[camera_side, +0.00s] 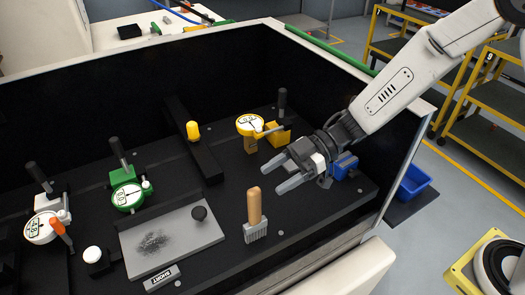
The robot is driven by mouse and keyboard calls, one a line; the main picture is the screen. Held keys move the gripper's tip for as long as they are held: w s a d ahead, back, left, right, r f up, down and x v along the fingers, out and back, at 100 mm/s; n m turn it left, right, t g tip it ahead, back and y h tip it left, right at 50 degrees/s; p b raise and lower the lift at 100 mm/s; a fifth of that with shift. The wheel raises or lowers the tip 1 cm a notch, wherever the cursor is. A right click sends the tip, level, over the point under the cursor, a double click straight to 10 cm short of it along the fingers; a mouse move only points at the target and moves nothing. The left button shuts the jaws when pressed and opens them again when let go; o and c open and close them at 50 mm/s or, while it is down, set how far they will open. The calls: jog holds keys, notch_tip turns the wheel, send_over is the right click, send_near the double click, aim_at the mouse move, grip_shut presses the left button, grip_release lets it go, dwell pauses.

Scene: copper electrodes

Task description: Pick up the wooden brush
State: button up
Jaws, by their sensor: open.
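The wooden brush (254,211) stands upright on the black work surface, its light wooden handle up and its grey bristle head (255,232) down. It is in the lower middle of the side view. My gripper (272,178) comes in from the right, above and slightly right of the brush, with its grey fingers pointing left. The fingers are apart with nothing between them. My gripper does not appear to touch the brush.
A grey plate (185,252) with dark powder and a black knob lies left of the brush. A yellow gauge (250,125), a green gauge (127,196) and a white gauge (41,228) stand behind and left. A black bar (205,155) crosses the surface. Dark walls enclose it.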

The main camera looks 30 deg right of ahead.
aim_at(248, 201)
jog(key=shift+g, duration=0.3)
jog(key=shift+s+x, duration=0.2)
jog(key=shift+x, duration=1.8)
jog(key=shift+s+x, duration=0.2)
jog(key=shift+x, duration=1.8)
grip_shut()
